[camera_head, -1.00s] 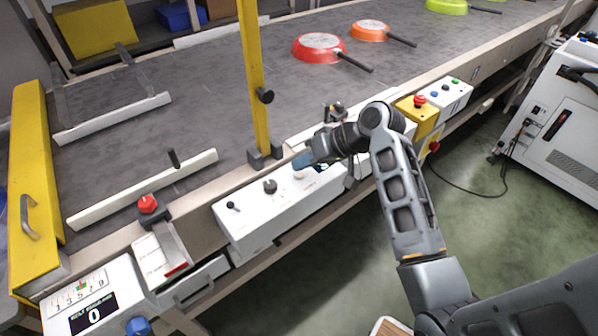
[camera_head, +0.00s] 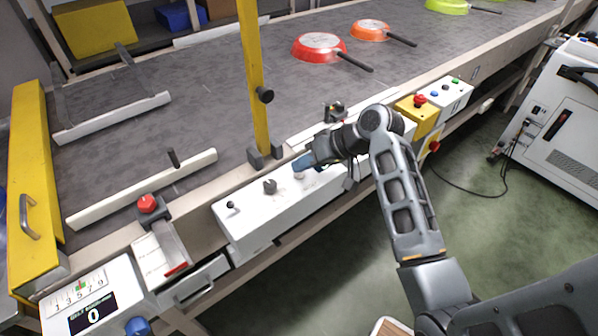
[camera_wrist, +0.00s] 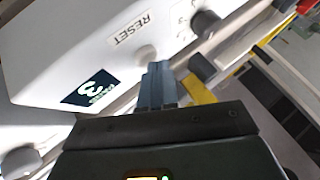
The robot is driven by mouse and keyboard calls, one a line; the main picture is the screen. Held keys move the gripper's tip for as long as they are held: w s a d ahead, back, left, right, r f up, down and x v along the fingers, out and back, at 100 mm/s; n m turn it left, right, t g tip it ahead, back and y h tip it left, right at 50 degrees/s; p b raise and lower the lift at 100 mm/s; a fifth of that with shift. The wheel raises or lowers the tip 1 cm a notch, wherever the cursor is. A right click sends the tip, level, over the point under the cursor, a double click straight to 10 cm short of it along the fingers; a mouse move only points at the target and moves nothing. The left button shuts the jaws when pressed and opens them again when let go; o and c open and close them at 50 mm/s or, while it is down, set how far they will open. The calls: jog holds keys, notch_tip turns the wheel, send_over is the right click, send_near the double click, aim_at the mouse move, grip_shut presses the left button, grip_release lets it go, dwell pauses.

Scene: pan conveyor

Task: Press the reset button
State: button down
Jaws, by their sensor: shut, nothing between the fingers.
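The reset button is a small pale round button (camera_wrist: 146,54) beside the printed word RESET (camera_wrist: 133,28) on a white control box (camera_head: 255,214). In the head view the button (camera_head: 298,176) shows just below my fingertips. My gripper (camera_wrist: 158,72) is shut and empty, its blue-grey fingertips close together right next to the button. In the head view my gripper (camera_head: 300,163) reaches over the box from the right. I cannot tell whether the tips touch the button.
A dark knob (camera_head: 270,186) and a small black lever (camera_head: 231,206) stand on the same box. A yellow post (camera_head: 254,85) rises behind it. Several pans, one red (camera_head: 318,46), lie on the conveyor.

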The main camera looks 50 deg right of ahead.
aim_at(303, 174)
jog(key=shift+f, duration=0.25)
dwell(0.4)
jog(key=shift+r+p, duration=1)
notch_tip(303, 174, up, 5)
jog(key=p, duration=0.5)
dwell(0.6)
